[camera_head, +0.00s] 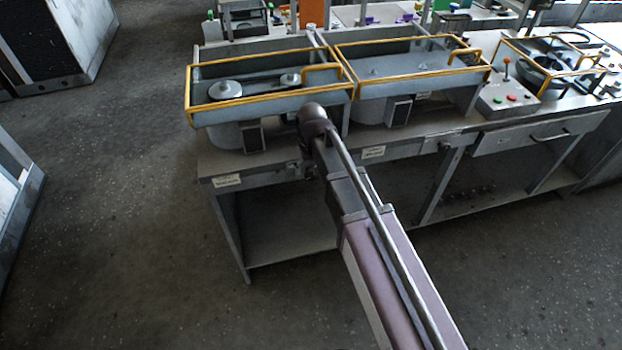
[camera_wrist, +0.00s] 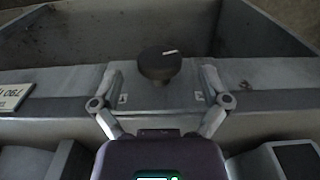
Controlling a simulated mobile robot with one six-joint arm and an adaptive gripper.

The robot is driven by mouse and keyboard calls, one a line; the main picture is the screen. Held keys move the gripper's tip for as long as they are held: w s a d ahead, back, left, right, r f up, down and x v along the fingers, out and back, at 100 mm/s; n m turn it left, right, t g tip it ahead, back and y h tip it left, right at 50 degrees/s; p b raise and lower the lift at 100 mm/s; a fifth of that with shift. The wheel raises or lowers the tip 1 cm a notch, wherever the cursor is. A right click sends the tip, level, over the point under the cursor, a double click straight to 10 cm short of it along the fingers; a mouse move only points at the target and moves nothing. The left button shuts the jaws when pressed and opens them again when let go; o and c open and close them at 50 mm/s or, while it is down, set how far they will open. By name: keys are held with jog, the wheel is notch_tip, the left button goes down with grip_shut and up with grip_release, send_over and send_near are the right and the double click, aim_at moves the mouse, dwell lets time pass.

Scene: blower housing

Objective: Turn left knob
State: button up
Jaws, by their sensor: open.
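A round black knob (camera_wrist: 160,64) with a white line mark sits on a grey panel in the wrist view. The line points to the right and slightly up. My gripper (camera_wrist: 160,76) is open, with one finger on each side of the knob and a clear gap on both sides. Neither finger visibly touches it. In the head view my arm reaches to the front of the left part of the bench (camera_head: 420,142). The knob cannot be made out there; my arm covers that area.
A left housing with a yellow-railed tray (camera_head: 244,89) and a right yellow-railed tray (camera_head: 420,62) stand on the bench above my arm's end. A button box (camera_head: 508,98) is further right. A white label (camera_wrist: 14,95) is left of the knob. The floor at left is mostly clear.

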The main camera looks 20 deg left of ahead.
jog(key=shift+f+b, duration=1)
jog(key=shift+f, duration=0.3)
jog(key=shift+c, duration=0.2)
jog(key=c, duration=1.1)
